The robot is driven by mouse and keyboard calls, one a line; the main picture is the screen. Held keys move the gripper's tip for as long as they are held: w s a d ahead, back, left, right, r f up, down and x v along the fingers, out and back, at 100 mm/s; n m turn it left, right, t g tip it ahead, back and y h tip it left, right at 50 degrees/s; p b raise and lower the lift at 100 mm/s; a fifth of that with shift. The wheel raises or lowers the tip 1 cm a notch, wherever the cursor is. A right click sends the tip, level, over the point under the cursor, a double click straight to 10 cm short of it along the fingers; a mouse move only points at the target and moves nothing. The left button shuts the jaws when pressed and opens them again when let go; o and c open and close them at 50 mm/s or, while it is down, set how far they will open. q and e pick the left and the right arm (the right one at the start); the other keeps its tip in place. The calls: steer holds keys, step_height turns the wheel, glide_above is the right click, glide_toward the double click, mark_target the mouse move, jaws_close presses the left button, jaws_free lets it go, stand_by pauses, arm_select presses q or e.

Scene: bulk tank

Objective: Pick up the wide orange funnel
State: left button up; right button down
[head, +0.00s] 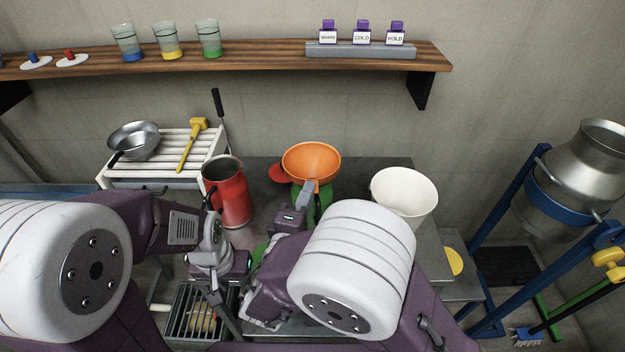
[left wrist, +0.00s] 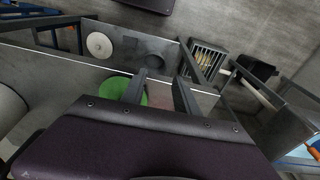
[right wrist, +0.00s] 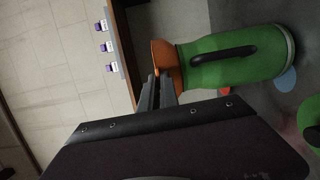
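The wide orange funnel (head: 311,160) sits mouth up in the top of a green jug (head: 322,198), which is partly hidden behind my right gripper. In the right wrist view the funnel (right wrist: 166,58) meets the mouth of the green jug (right wrist: 235,56). My right gripper (head: 308,188) is at the funnel's near side. In the right wrist view its fingertips (right wrist: 157,82) are close together on the funnel's edge and look shut on it. My left gripper (left wrist: 158,84) is open and empty, low in front of the table.
A red jug (head: 230,190) stands to the left and a white bucket (head: 404,192) to the right of the funnel. A wall shelf (head: 265,58) holds cups and purple-capped bottles. A steel can (head: 580,170) hangs in a blue frame at right.

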stand_by(0.3)
step_height(320, 180, up, 10)
steer(key=p, duration=0.1)
stand_by(0.8)
